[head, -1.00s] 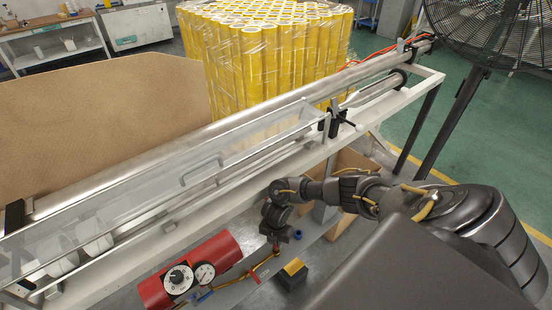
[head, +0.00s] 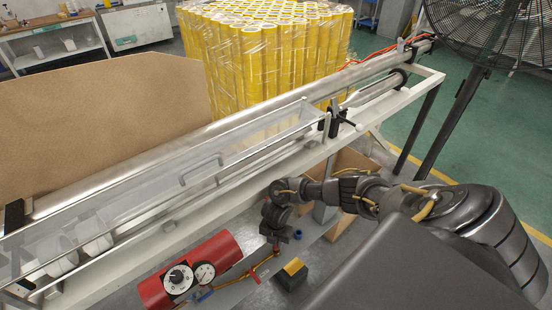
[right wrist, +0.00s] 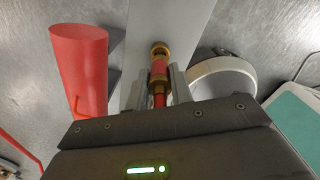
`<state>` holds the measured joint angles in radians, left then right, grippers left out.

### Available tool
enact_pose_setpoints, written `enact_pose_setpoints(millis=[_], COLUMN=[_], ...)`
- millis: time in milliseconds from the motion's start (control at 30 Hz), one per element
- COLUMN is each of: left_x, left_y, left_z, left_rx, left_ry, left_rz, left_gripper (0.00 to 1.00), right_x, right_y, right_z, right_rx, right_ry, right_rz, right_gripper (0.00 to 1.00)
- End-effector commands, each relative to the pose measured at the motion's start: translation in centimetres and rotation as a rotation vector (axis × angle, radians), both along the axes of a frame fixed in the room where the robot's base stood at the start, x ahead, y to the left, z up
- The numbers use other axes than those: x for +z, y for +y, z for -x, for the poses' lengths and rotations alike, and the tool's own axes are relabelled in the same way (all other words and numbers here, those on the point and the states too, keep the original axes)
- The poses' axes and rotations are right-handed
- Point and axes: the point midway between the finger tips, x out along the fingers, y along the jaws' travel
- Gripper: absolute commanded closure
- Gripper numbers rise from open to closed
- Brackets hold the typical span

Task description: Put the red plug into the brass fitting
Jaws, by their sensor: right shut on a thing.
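My right gripper (right wrist: 160,88) is shut on the red plug (right wrist: 159,100), which shows between its two fingers in the right wrist view. The brass fitting (right wrist: 160,48) is straight ahead of the fingertips, in line with the plug, with red and brass parts close together there. I cannot tell how far the plug is in the fitting. In the head view my right gripper (head: 275,243) points down at the brass pipework (head: 262,265) beside the red cylinder; the plug is too small to make out. My left gripper is not in view.
A black and yellow block (head: 291,274) and a blue ring (head: 298,234) are close by. A long machine frame (head: 190,217) runs behind.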

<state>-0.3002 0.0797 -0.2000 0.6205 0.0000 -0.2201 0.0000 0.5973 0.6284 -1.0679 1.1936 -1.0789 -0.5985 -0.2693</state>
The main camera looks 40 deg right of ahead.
Motion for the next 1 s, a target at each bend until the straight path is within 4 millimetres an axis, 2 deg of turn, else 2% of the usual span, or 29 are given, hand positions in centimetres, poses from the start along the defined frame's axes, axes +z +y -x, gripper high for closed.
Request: enact_pose_setpoints(millis=[1000], left_x=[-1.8], left_y=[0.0], left_z=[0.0], left_rx=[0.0], left_ry=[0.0], left_rz=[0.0], left_gripper=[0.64], right_x=[-2.2], right_y=[0.0], right_z=[0.0], right_rx=[0.0], right_ry=[0.0], right_rz=[0.0], right_gripper=[1.0])
